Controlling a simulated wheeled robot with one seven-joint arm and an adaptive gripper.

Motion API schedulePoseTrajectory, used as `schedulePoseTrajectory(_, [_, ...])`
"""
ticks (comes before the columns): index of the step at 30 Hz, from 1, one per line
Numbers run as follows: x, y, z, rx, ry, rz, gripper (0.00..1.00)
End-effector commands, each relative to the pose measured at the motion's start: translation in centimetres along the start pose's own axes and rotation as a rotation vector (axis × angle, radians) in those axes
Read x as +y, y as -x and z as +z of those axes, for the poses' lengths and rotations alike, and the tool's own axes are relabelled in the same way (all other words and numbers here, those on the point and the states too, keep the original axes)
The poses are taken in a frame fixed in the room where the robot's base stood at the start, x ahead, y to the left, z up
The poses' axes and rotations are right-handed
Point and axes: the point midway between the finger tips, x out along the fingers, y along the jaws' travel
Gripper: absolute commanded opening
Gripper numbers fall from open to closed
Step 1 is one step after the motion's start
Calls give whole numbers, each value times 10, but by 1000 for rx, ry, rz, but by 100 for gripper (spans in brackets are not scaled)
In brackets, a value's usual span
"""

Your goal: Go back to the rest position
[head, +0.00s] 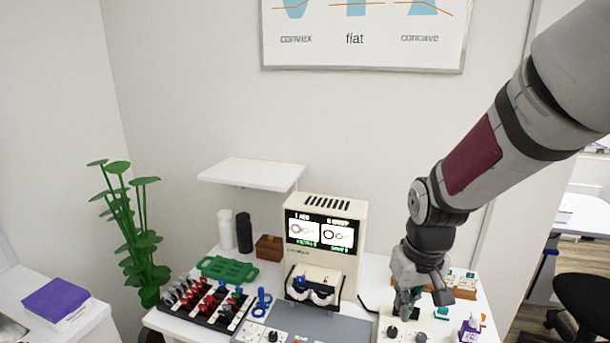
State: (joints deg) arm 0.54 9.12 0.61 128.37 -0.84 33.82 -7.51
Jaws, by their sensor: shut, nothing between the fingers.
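My gripper (408,308) hangs from my arm at the right of the head view, pointing down over the right part of the white table (370,293). Its fingers are shut with nothing seen between them. The fingertips are just above or at a pale box with dark knobs (388,328); I cannot tell whether they touch it. My arm reaches in from the upper right.
A white device with a lit screen (326,227) stands left of my gripper. A black rack of coloured-handled pieces (205,305) and a green tray (228,269) are farther left. A purple-labelled bottle (469,329) stands close at right. Open space lies above the table.

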Motion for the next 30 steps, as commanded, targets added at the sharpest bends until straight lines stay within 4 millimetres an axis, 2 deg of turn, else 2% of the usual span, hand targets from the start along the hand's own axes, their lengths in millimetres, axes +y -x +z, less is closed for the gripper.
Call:
schedulePoseTrajectory(1, [-1,20,5,28,-9,4,0])
schedulePoseTrajectory(6, [-4,75,30,96,-39,13,0])
schedulePoseTrajectory(15, [-12,147,90,218,-94,22,0])
schedulePoseTrajectory(19, [-16,168,117,267,-115,22,0])
schedulePoseTrajectory(24, [-20,181,143,310,-134,21,0])
schedulePoseTrajectory(30, [-22,185,154,325,-143,19,0])
